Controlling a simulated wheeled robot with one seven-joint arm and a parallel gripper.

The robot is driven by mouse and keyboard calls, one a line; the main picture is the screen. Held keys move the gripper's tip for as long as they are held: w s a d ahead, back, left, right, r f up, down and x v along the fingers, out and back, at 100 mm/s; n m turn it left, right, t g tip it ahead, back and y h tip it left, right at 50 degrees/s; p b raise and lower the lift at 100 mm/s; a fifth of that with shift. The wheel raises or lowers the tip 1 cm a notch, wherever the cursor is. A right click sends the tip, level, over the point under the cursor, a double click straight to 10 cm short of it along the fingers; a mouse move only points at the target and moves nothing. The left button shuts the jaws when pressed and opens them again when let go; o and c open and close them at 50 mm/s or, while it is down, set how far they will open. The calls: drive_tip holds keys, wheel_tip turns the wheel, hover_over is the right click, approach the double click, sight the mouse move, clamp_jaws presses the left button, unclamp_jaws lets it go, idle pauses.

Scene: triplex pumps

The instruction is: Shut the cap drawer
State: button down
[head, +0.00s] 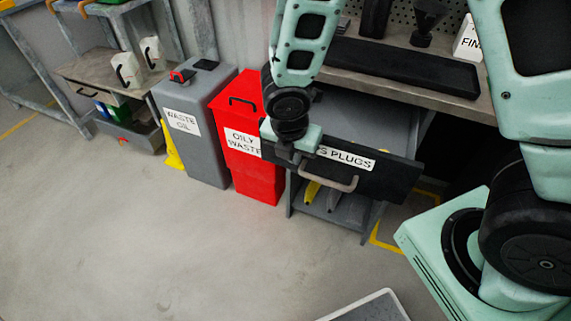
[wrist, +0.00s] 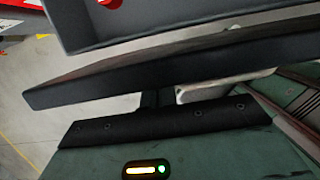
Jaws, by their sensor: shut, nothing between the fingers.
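The cap drawer (head: 395,178) has a black front with a white label whose visible part reads "S PLUGS". It stands pulled out below the workbench, with its grey interior partly visible behind the front. Its pale bar handle (head: 340,185) is on the front. My gripper (head: 298,160) is shut and empty at the left part of the front, by the handle's left end. In the wrist view the front (wrist: 150,72) crosses the picture just beyond my gripper (wrist: 157,98), with the handle (wrist: 225,88) to the right. I cannot tell whether the fingers touch the front.
A red oily waste bin (head: 240,140) and a grey waste oil bin (head: 192,120) stand left of the drawer. The workbench top (head: 455,85) is above it. A lower shelf holds yellow items (head: 312,191). A pale tray edge (head: 370,303) is at the bottom. The floor at left is clear.

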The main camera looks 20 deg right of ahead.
drive_tip(key=w+d+p, duration=0.6)
drive_tip(key=w+d, duration=0.4)
drive_tip(key=shift+w+d+r+p, duration=0.1)
drive_tip(key=shift+r+p, duration=0.05)
drive_tip(key=shift+p, duration=0.15)
drive_tip(key=shift+w+d+p, duration=0.3)
drive_tip(key=shift+w+d, duration=0.2)
drive_tip(key=shift+a, duration=0.1)
